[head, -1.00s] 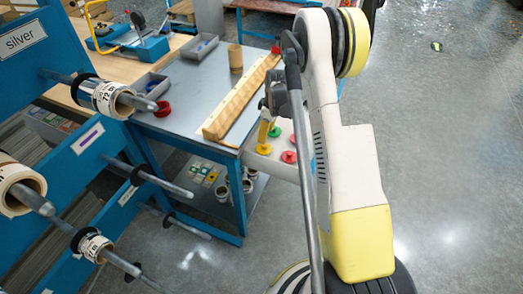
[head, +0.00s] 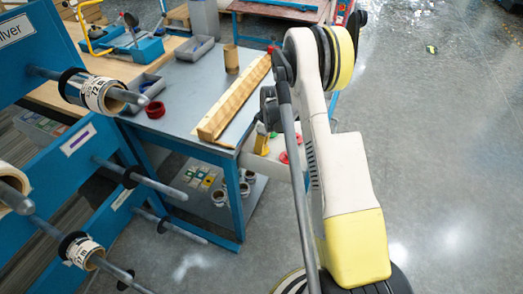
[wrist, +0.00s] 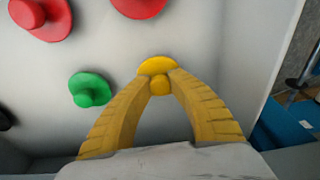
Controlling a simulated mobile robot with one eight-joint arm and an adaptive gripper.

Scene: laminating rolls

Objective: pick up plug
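A yellow plug (wrist: 157,67), a round disc with a small knob, is at the centre of the wrist view. My gripper (wrist: 160,80) has two ribbed yellow fingers that come together on both sides of the knob and appear to touch it. The plug's disc is just beyond the fingertips, by the white surface; I cannot tell whether it touches that surface. A green plug (wrist: 91,89) is to its left. Two red plugs, one at upper left (wrist: 42,18) and one at the top (wrist: 139,5), lie apart. In the head view my gripper (head: 262,143) is low, by the table's right side.
The white surface (head: 272,163) adjoins a blue-legged table (head: 180,90) carrying a long wooden piece (head: 233,98), a cardboard tube (head: 231,59) and a red ring (head: 155,110). A blue rack with rods and rolls (head: 101,95) stands at left. The floor (head: 440,170) at right is clear.

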